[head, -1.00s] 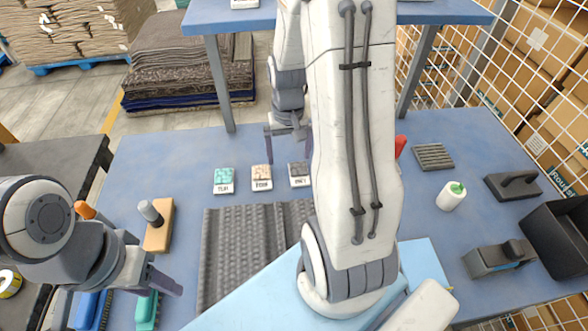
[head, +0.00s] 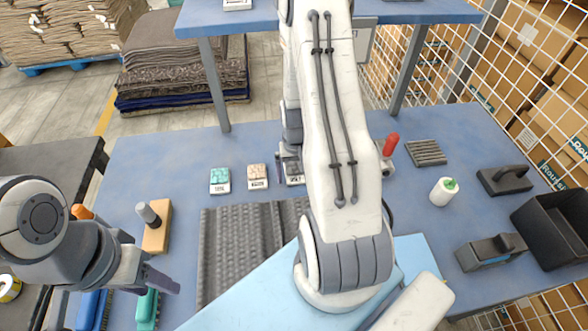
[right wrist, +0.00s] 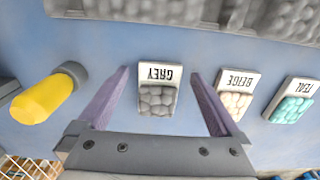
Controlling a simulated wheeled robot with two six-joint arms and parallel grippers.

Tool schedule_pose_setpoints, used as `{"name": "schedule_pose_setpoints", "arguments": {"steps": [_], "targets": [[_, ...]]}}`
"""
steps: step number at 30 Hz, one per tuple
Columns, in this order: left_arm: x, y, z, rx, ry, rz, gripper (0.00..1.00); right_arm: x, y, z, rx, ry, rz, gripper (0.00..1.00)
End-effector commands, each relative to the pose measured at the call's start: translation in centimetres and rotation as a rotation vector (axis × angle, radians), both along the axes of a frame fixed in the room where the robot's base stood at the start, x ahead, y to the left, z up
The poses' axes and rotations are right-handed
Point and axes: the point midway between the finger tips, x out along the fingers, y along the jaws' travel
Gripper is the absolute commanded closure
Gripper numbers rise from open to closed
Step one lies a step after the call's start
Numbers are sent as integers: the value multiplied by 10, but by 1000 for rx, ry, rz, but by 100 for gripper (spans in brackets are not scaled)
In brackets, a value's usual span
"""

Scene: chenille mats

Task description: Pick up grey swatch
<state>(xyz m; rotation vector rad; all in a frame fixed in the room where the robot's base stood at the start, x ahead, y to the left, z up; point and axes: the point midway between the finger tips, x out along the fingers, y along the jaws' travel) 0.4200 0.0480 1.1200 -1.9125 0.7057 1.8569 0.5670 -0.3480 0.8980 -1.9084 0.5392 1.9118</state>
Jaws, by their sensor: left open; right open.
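The grey swatch (right wrist: 158,99) lies on the blue table with its white "GREY" label toward the top of the right wrist view. In the head view only part of the swatch card (head: 295,180) shows beside my right arm. My right gripper (right wrist: 160,92) is open and empty, its two fingers on either side of the grey swatch, apart from it. In the head view my right gripper (head: 288,160) is largely hidden by its own arm. My left gripper (head: 160,285) is open and empty above the left part of the table.
The beige swatch (right wrist: 234,103) lies close beside the right finger in the wrist view, with the teal swatch (right wrist: 291,109) beyond it. A dark ribbed mat (head: 235,235) lies nearer me. A white bottle (head: 442,192) and black tools stand at right.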

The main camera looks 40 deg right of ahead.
Motion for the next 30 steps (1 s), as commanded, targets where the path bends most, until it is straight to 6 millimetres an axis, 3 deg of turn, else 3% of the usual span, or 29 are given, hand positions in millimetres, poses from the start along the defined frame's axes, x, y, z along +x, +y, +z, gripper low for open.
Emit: {"name": "schedule_pose_setpoints", "arguments": {"steps": [9,15,16,30], "targets": [[0,0,0,0,0,0,50,1,0,-6,-1,-2,0,0],[0,0,1,0,0,0,50,0,0,-6,-1,-2,0,76],[0,0,1,0,0,0,50,0,0,-6,-1,-2,1,84],[0,0,-2,0,0,0,50,1,0,6,-3,-4,1,84]]}}
